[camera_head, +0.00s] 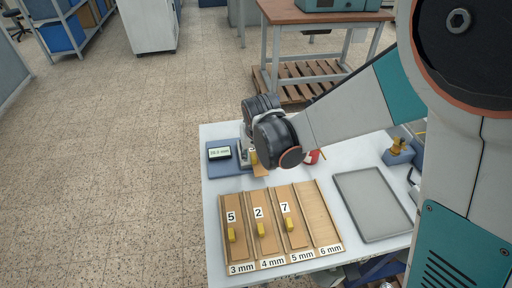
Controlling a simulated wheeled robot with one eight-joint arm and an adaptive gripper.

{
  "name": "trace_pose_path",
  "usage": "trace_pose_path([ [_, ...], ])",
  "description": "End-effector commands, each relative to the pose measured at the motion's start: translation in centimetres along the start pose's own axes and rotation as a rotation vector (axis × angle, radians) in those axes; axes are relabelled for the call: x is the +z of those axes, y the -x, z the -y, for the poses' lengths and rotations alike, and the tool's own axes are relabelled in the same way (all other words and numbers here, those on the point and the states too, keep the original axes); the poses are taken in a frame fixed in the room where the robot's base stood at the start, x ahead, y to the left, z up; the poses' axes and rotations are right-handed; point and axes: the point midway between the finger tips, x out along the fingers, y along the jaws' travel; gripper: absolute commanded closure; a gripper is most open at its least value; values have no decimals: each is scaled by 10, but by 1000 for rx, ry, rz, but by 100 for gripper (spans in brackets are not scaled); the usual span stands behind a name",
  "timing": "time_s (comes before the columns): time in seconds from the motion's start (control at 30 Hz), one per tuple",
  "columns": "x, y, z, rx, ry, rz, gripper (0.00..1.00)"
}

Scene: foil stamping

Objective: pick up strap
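Several brown straps with yellow grips and number tags are in view. Strap 5 (231,235), strap 2 (261,229) and strap 7 (289,224) lie in the lanes of a wooden rack (322,212) marked 3 mm, 4 mm, 5 mm and 6 mm. The 6 mm lane looks empty. Another tan strap (261,170) is at the blue gauge (218,173), partly covered by my wrist; its tag is too small to read. My gripper is mostly hidden behind my dark wrist joints, above the gauge. I cannot see whether its fingers are open or touch this strap.
The gauge display (219,153) stands left of my wrist. A red object (312,157) is just right of it. A grey tray (371,205), empty, lies on the white table (216,214). A blue device with a brass part (399,147) stands at the right.

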Motion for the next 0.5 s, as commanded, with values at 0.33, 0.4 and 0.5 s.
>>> trace_pose_path([
  [0.33, 0, -25, 0, 0, -1, 0, 63],
  [0.4, 0, -25, 0, 1, -1, 0, 63],
  [0.5, 0, -25, 0, 1, -1, 0, 86],
])
